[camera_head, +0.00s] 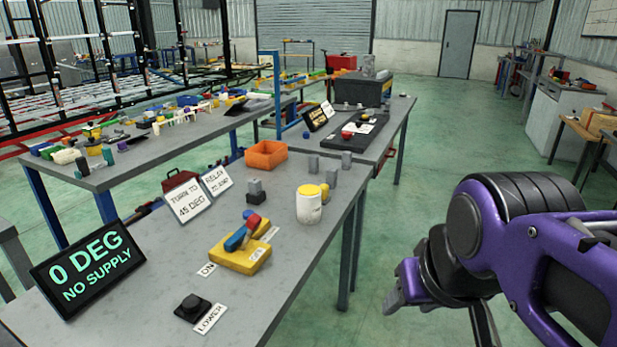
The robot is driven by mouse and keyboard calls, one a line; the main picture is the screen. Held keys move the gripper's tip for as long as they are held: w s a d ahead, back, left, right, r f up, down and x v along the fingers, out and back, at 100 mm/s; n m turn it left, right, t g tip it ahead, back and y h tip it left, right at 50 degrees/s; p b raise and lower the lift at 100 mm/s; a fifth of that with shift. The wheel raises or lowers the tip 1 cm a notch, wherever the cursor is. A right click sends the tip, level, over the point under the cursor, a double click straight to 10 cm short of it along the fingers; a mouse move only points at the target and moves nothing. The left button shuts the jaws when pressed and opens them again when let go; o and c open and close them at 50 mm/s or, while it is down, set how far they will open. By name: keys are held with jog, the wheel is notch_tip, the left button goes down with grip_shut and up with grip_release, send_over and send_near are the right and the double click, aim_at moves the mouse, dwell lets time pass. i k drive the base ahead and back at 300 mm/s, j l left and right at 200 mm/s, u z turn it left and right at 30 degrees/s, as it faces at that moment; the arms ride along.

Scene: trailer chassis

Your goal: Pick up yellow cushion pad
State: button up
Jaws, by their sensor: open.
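No thing is plainly marked as the yellow cushion pad, and I cannot tell which one it is. A flat yellow block (238,258) lies on the near grey table, with a blue and red handle-like piece (242,234) on top. Smaller yellow items (92,131) lie among others on the left bench. My gripper (400,288), on my purple arm, is open over the floor, right of the near table and apart from everything. Its fingertips are small and partly hidden.
A dark box (362,90) stands behind. Green floor (450,140) to the right is clear.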

aim_at(325, 198)
jog(key=i+l, duration=0.4)
jog(key=i, duration=0.15)
jog(key=i+l, duration=0.4)
jog(key=i, duration=0.15)
jog(key=i+l, duration=0.4)
jog(key=i, duration=0.15)
jog(key=i+l+u, duration=0.3)
jog(key=i+l, duration=0.35)
